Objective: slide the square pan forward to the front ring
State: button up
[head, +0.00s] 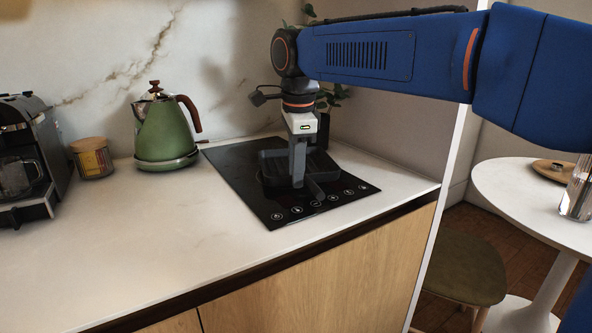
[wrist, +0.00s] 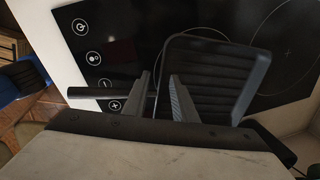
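The dark square pan (head: 270,161) sits on the black cooktop (head: 240,187). In the wrist view, the ribbed pan (wrist: 212,68) fills the upper middle, and its straight handle (wrist: 100,92) points left towards the touch controls. My gripper (head: 298,184) points straight down at the pan's handle side. In the wrist view, its two fingers (wrist: 160,84) stand apart with a gap between them, at the pan wall near the handle's root. Whether they touch the pan I cannot tell. A thin ring line (wrist: 200,29) shows beside the pan; the ring under the pan is mostly hidden.
A green kettle (head: 163,130) stands left of the cooktop, with a jar (head: 92,160) and a coffee machine (head: 25,155) beyond it. A plant stands behind my gripper. The white counter (head: 150,225) is clear at front left.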

jog(key=shift+c, duration=0.3)
grip_shut()
dwell(1.1)
